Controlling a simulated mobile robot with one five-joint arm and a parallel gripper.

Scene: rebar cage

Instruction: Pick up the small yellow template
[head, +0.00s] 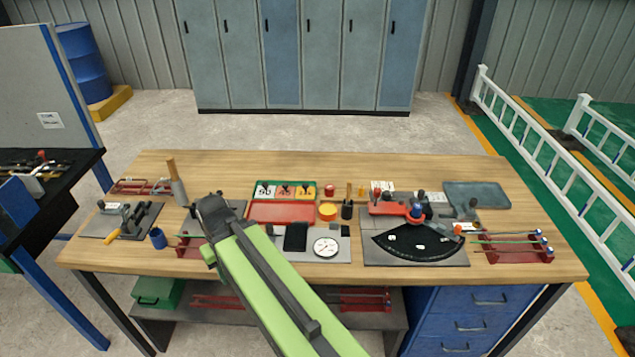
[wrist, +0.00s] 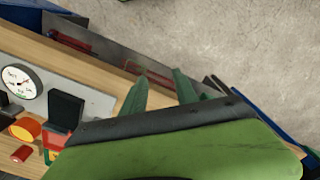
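A rack with a green rim (head: 258,183) stands at the back middle of the workbench. It holds a row of flat pieces: a white one, an orange-red one, and a small yellow one (head: 306,191) at the right end, each with a dark knob. I take the yellow piece as the template. My gripper's two dark green fingers (wrist: 160,76) stand apart with nothing between them in the wrist view. In the head view my arm reaches over the bench's left-middle part, left of the rack; its fingers cannot be made out there.
A red tray (head: 281,212) lies in front of the rack. A yellow-orange round item (head: 327,211), black cup (head: 347,211), dial gauge (head: 326,247) and black block (head: 296,236) stand nearby. A bending plate (head: 419,245) is to the right, and a hammer (head: 176,183) to the left.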

